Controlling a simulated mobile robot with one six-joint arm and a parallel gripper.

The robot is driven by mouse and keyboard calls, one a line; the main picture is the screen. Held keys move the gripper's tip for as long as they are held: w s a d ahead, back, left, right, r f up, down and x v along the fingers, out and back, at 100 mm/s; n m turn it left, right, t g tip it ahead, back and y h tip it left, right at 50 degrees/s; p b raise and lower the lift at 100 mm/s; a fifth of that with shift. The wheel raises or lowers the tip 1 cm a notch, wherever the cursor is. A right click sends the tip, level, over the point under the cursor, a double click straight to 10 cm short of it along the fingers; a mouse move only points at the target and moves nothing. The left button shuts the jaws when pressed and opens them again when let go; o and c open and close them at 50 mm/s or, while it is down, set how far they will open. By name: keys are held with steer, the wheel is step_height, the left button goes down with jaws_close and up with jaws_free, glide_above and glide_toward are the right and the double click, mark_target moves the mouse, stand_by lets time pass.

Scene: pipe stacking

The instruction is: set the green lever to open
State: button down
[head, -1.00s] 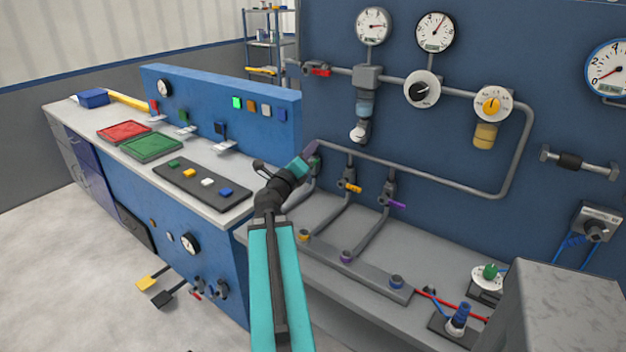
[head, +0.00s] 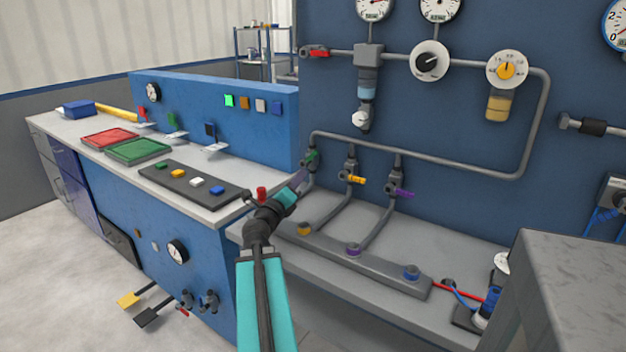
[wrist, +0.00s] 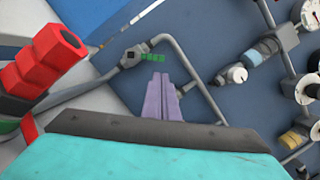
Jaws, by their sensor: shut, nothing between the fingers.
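The green lever (head: 311,157) sits on a small valve at the left end of the grey wall piping. In the wrist view the green lever (wrist: 152,58) sticks out sideways from its dark valve body, just beyond my fingertips. My gripper (head: 301,177) is just below and left of the lever in the head view. Its pale purple fingers (wrist: 162,80) are shut together with nothing between them. I see a small gap between the fingertips and the lever, though contact is hard to judge.
A yellow lever (head: 356,180) and a purple lever (head: 403,194) sit on the neighbouring branches to the right. A red knob-like part (wrist: 45,65) is close on the left in the wrist view. The grey bench (head: 350,275) carries a manifold below; a grey block (head: 575,275) stands right.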

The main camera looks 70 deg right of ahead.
mark_target(309, 159)
steer(key=shift+f+b, duration=0.5)
steer(key=shift+f, duration=0.45)
steer(key=shift+d, duration=0.2)
steer(key=d+r, duration=0.1)
steer(key=d, duration=0.8)
steer(key=shift+s+d+r, duration=0.25)
steer(key=shift+s+r, duration=0.1)
steer(key=shift+r, duration=0.05)
